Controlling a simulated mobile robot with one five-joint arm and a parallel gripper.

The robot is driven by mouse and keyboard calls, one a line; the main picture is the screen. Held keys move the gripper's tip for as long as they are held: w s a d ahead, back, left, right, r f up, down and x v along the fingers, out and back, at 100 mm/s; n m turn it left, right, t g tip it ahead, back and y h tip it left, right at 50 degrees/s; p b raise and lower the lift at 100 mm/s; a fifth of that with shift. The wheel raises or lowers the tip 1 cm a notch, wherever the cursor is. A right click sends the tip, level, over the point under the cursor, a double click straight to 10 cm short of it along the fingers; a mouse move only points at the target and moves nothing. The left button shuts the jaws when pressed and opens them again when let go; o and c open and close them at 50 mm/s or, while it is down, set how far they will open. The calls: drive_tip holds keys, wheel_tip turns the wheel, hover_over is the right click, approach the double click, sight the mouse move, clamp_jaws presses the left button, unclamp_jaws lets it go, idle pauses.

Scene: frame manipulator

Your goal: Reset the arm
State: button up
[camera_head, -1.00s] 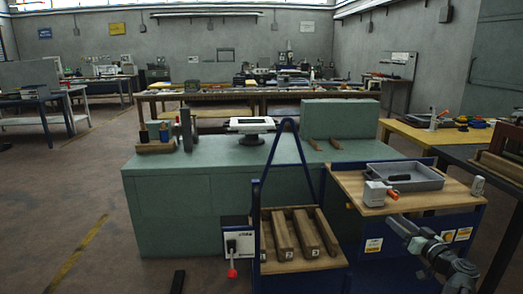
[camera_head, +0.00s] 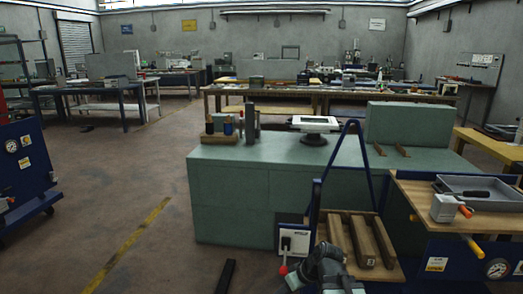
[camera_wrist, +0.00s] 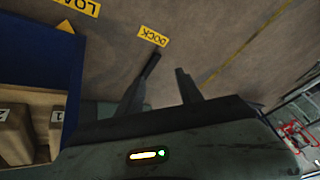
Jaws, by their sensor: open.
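In the wrist view my gripper (camera_wrist: 167,67) has two dark fingers standing apart, with nothing between them. Bare floor shows beyond the fingertips, with a yellow "DOCK" label (camera_wrist: 153,36) near the left finger. In the head view my arm (camera_head: 328,268) reaches in at the bottom, right of centre, in front of the wooden tray with beams (camera_head: 391,267). The fingers cannot be made out clearly in that view.
A green workbench (camera_head: 230,200) stands ahead. A blue-sided bench (camera_head: 405,195) with a grey tray (camera_head: 480,188) is at right. A blue cart (camera_head: 25,165) is at far left. Floor at left, with a yellow line (camera_head: 130,243), is mostly clear.

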drive_tip(key=s+d+f+m+g+h, duration=0.3)
drive_tip(key=s+d+m+h, duration=0.25)
drive_tip(key=d, duration=0.35)
wheel_tip(320, 180, up, 27)
drive_tip(key=m+p, duration=0.1)
drive_tip(key=p, duration=2.6)
drive_tip(key=shift+s+d+r, duration=0.15)
drive_tip(key=shift+s+r, duration=0.05)
drive_tip(key=shift+s, duration=0.15)
drive_tip(key=shift+m, duration=0.25)
